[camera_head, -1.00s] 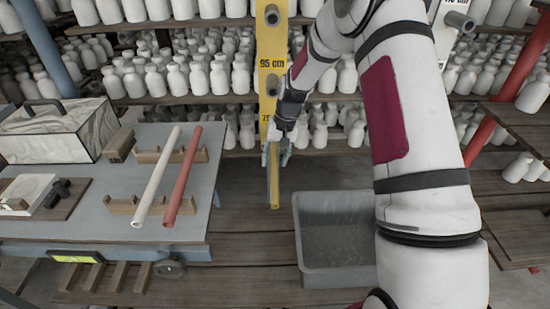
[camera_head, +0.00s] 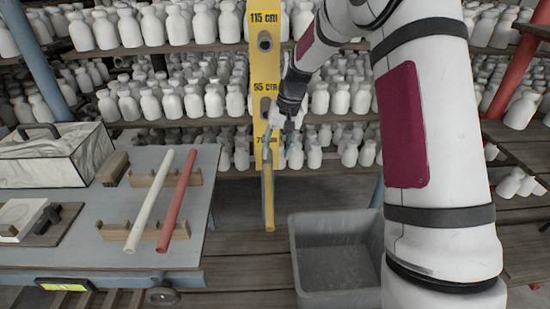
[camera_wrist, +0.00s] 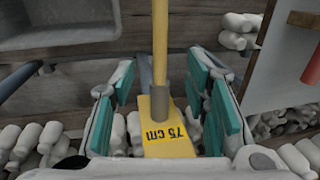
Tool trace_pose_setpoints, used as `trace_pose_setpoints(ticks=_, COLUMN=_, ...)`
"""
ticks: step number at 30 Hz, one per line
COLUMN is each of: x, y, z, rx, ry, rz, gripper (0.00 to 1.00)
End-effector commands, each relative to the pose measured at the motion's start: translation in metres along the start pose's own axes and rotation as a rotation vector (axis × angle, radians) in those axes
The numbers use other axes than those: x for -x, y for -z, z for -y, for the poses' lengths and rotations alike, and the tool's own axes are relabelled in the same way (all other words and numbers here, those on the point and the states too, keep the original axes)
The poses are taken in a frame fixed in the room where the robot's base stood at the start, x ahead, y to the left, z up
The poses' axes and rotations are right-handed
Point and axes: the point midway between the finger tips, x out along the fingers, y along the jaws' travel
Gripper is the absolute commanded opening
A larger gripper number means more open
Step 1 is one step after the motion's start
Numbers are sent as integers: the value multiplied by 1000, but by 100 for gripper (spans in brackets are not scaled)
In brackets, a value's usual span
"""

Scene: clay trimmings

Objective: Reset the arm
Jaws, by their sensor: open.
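My gripper (camera_head: 277,142) is open and empty in front of the yellow measuring post (camera_head: 263,60), near its 75 cm mark. In the wrist view my gripper's teal-padded fingers (camera_wrist: 164,88) stand wide apart. Between and beyond them are the 75 cm label and a grey peg or socket (camera_wrist: 164,98) on the post. A yellow tube (camera_wrist: 160,40) extends from that grey part; it also shows in the head view (camera_head: 268,200), pointing out from the post. I cannot tell whether a finger touches the tube.
A grey bin (camera_head: 303,284) stands on the floor below, right of the yellow tube. At left, a grey-blue table (camera_head: 85,225) bears a white tube (camera_head: 150,198) and a red tube (camera_head: 180,198) on wooden cradles. Shelves of white bottles (camera_head: 190,104) fill the back.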

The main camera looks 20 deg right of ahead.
Motion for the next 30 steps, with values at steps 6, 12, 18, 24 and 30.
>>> trace_pose_setpoints(ticks=6, x=2, y=0, z=0, rx=0, ry=0, rz=0, gripper=42)
trace_pose_setpoints(ticks=12, x=2, y=0, z=0, rx=0, ry=0, rz=0, gripper=42)
trace_pose_setpoints(ticks=18, x=14, y=-6, z=3, rx=10, ry=-6, rz=-8, gripper=42)
trace_pose_setpoints(ticks=24, x=79, y=-49, z=15, rx=68, ry=-48, rz=-51, gripper=42)
trace_pose_setpoints(ticks=30, x=151, y=-115, z=23, rx=135, ry=-93, rz=-107, gripper=42)
